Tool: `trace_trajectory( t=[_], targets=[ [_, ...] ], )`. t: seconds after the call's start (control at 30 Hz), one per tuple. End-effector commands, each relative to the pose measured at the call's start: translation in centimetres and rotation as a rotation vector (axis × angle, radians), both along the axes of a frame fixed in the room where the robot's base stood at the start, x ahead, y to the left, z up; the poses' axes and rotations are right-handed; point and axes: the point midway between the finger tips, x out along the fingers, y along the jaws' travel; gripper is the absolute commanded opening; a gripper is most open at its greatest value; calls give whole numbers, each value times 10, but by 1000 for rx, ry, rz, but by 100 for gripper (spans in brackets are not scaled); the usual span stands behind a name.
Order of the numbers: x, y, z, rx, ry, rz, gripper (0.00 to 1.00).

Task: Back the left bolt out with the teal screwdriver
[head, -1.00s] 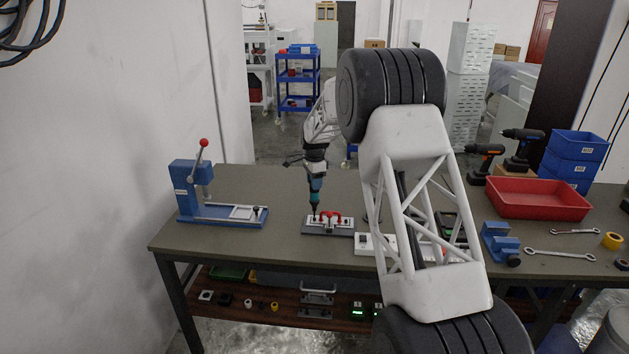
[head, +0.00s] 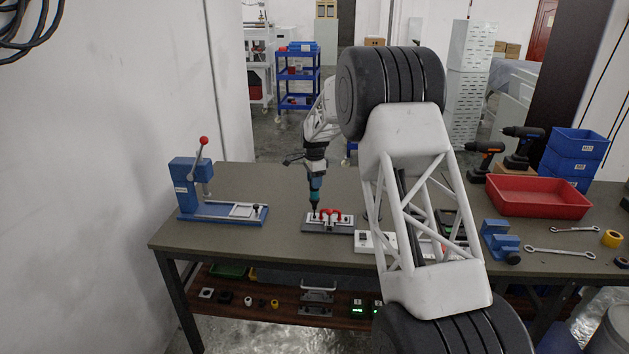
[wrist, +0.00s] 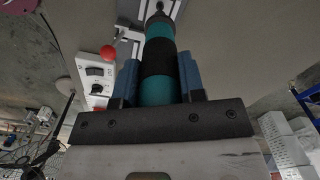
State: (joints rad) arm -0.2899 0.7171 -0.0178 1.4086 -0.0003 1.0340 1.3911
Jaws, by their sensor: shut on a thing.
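My gripper (head: 315,180) is shut on the teal screwdriver (head: 315,191), which points down at the left part of a small grey fixture (head: 325,229) on the bench. In the wrist view, the fingers of my gripper (wrist: 158,85) clasp the teal and black handle of the screwdriver (wrist: 158,55). The screwdriver's tip meets the fixture's left side, where the left bolt is too small and covered to make out. Red clamp-like parts (head: 331,214) sit on the fixture just right of the tip.
A blue press (head: 189,190) with a red-knobbed lever stands left on the bench (head: 260,181). A white control box (head: 365,243) is right of the fixture. A red tray (head: 538,198), blue vise (head: 497,241) and wrenches (head: 560,253) lie at the right. Bench space behind the fixture is clear.

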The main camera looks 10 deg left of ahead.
Motion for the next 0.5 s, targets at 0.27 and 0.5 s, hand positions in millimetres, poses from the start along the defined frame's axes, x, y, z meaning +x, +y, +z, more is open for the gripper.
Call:
trace_trajectory(
  t=[0.27,0.5],
  targets=[
    [0,0,-2,0,-1,0,8],
    [0,0,-4,0,-1,0,8]
  ],
)
